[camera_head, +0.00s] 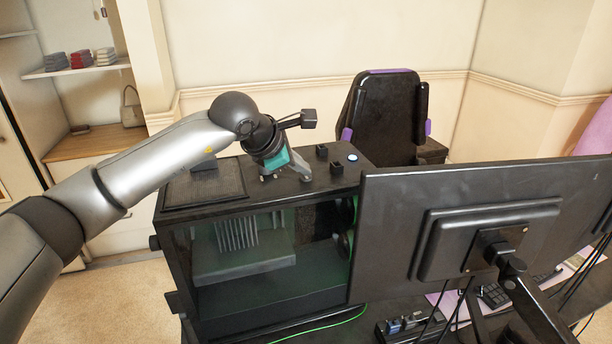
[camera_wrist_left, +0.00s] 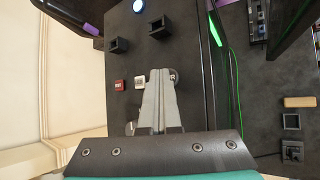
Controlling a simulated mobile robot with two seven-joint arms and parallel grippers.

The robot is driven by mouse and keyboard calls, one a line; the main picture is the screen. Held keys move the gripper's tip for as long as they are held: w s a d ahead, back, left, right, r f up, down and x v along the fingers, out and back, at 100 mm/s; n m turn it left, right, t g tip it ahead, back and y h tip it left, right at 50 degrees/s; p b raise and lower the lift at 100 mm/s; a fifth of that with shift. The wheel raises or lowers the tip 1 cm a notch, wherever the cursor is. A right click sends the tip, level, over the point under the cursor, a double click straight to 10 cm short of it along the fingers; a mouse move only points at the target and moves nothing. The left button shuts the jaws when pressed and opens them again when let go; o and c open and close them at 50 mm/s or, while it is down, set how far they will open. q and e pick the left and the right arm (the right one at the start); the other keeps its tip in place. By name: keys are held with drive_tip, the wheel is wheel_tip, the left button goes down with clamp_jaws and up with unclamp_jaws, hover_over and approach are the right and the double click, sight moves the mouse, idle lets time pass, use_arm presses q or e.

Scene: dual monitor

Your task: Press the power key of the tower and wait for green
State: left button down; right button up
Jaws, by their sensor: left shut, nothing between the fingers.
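The tower (camera_head: 270,255) is a black case with a glass side, standing on the desk. On its top is a round lamp (camera_head: 352,157) glowing blue-white; it also shows at the top edge of the wrist view (camera_wrist_left: 138,6). My left gripper (camera_head: 304,174) points down at the tower's top, fingers together and empty. In the wrist view its fingertips (camera_wrist_left: 160,72) overlap a round metallic button (camera_wrist_left: 173,75), mostly hidden. Beside it are a white square key (camera_wrist_left: 140,82) and a red key (camera_wrist_left: 119,85). I cannot tell which is the power key, or whether the tips touch.
Two small black blocks stand on the tower top, the nearer one (camera_head: 337,168) between gripper and lamp. A large monitor (camera_head: 400,220) seen from behind stands close on the right. A black chair (camera_head: 385,120) is behind. Cables and a keyboard (camera_head: 492,295) lie on the desk.

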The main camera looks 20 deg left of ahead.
sight(301, 179)
use_arm(q)
drive_tip(key=shift+r, duration=0.65)
drive_tip(key=shift+r+p, duration=1.65)
drive_tip(key=shift+r, duration=0.9)
drive_tip(key=shift+f, duration=0.1)
